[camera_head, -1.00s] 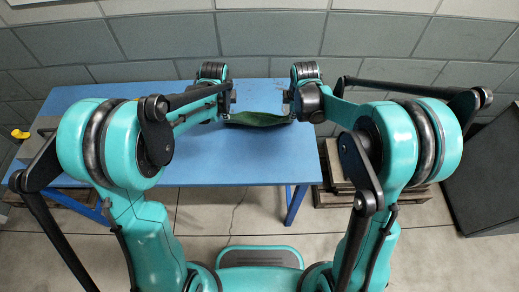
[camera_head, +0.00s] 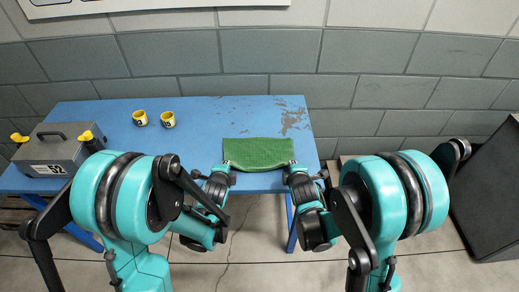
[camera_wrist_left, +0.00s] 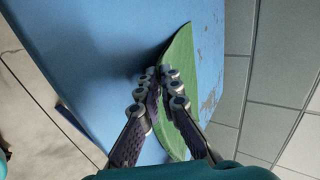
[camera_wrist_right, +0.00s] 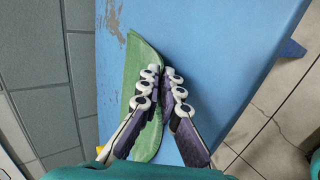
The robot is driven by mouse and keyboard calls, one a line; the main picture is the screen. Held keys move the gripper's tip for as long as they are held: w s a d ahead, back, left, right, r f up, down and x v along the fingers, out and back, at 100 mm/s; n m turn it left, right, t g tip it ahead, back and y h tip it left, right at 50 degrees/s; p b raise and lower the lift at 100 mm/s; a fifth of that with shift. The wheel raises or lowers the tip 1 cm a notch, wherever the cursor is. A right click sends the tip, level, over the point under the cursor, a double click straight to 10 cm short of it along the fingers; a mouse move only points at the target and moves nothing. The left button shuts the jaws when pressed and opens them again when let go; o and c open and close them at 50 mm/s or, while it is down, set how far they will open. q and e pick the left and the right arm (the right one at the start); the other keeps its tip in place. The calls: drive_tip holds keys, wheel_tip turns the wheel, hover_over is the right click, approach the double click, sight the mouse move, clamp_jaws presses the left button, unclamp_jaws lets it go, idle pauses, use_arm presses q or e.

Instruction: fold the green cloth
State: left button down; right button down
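The green cloth (camera_head: 258,153) lies on the right part of the blue table (camera_head: 190,155), a flat-looking strip wider than it is deep. My left gripper (camera_head: 226,169) is at its near left corner and my right gripper (camera_head: 292,166) at its near right corner. In the left wrist view, the left fingertips (camera_wrist_left: 166,72) are close together with the cloth's edge (camera_wrist_left: 183,55) running between them. In the right wrist view, the right fingertips (camera_wrist_right: 160,72) are likewise closed on the cloth's edge (camera_wrist_right: 140,55). The fingers hide the pinched corners.
A grey case (camera_head: 58,152) marked 52 with yellow latches stands on the left end. The table's middle is clear. A dark slanted box (camera_head: 490,195) stands on the floor at the right.

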use_arm(q)
drive_tip(key=c, duration=1.4)
unclamp_jaws()
drive_tip(key=shift+c, duration=0.2)
use_arm(e)
drive_tip(key=c, duration=1.4)
unclamp_jaws()
drive_tip(key=shift+c, duration=0.2)
use_arm(q)
drive_tip(key=shift+r, duration=0.1)
use_arm(e)
drive_tip(key=shift+r, duration=0.1)
